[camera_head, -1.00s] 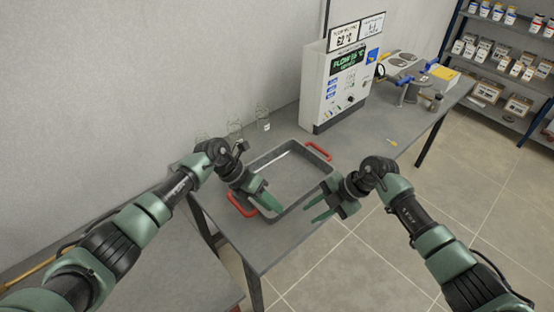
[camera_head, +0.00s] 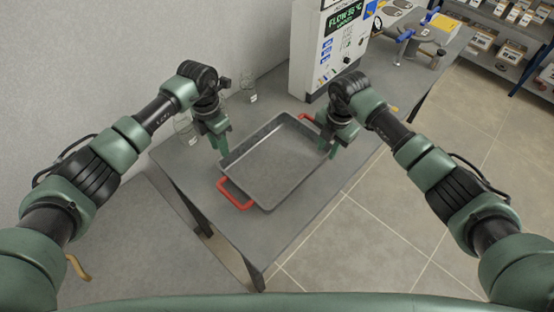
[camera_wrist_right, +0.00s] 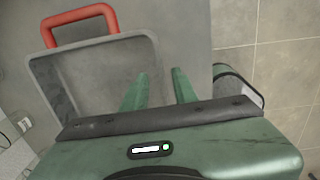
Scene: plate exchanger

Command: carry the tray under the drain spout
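The grey rectangular tray (camera_head: 252,187) lies flat on the grey table. Its near red handle (camera_head: 236,194) is clear, and its far red handle (camera_head: 307,119) is partly behind my right gripper. The tray and one red handle (camera_wrist_right: 80,22) also show in the right wrist view. My left gripper (camera_head: 220,147) points down by the tray's left rim, fingers apart and nothing between them. My right gripper (camera_head: 329,150) points down by the right rim; the right wrist view shows its fingers (camera_wrist_right: 160,88) apart and empty. I cannot make out the drain spout.
A white control cabinet (camera_head: 306,60) with a flow display stands behind the tray. Glass vessels (camera_head: 248,92) stand along the wall. A clamp-like fixture with blue parts (camera_head: 408,45) is farther back. The table's near end (camera_head: 255,245) is bare.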

